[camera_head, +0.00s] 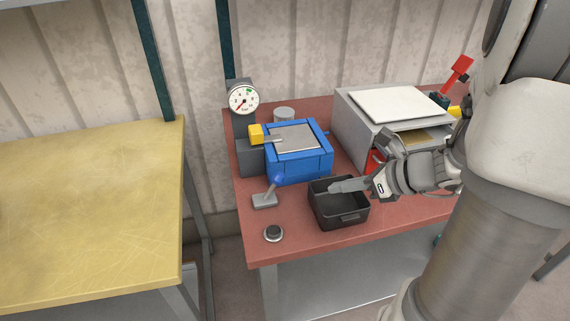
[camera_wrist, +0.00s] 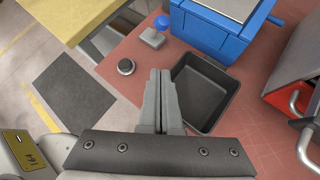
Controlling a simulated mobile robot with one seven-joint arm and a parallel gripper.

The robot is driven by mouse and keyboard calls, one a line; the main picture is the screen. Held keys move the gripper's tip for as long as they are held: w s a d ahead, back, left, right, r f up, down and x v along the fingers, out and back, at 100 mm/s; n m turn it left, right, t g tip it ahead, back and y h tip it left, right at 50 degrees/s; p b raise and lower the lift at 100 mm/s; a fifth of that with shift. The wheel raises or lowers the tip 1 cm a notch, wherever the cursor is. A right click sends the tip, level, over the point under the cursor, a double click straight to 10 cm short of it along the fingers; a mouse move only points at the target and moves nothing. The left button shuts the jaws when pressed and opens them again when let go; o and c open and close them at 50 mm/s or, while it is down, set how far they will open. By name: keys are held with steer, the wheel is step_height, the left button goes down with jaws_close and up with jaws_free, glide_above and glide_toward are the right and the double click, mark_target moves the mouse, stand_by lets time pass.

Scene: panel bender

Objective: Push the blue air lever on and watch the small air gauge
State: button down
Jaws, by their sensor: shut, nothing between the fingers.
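The air lever has a blue knob (camera_head: 278,180) on a short stem above a grey base (camera_head: 264,200), at the front left of the red table. In the wrist view the blue knob (camera_wrist: 162,22) shows at the top, with the grey base beside it. The small round air gauge (camera_head: 243,98) stands on a post at the back left, with a white face, a red needle pointing lower left and a green mark at upper right. My gripper (camera_head: 335,187) is shut and empty, above the black tray and to the right of the lever, apart from it.
The black tray (camera_head: 325,220) lies under my gripper. The blue machine (camera_head: 300,171) with a grey plate stands behind the lever. A black round button (camera_head: 273,233) is near the front edge. A grey box (camera_head: 352,134) stands at right, and a yellow table (camera_head: 90,230) at left.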

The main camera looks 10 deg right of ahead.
mark_target(273, 186)
steer(key=shift+f, duration=0.1)
steer(key=b+x, duration=0.2)
steer(key=x, duration=0.8)
steer(key=shift+a+f, duration=0.15)
steer(key=shift+a, duration=0.05)
steer(key=shift+w+a+r, duration=0.2)
steer(key=shift+w+a, duration=0.1)
steer(key=shift+w, duration=0.25)
steer(key=shift+w+a+r, duration=0.2)
steer(key=shift+w+a, duration=0.15)
steer(key=shift+w, duration=0.2)
steer(key=shift+w+a, duration=0.35)
steer(key=shift+w, duration=0.15)
steer(key=shift+r, duration=0.2)
steer(key=shift+a+p, duration=0.1)
steer(key=shift+p, duration=0.2)
steer(key=shift+a, duration=0.1)
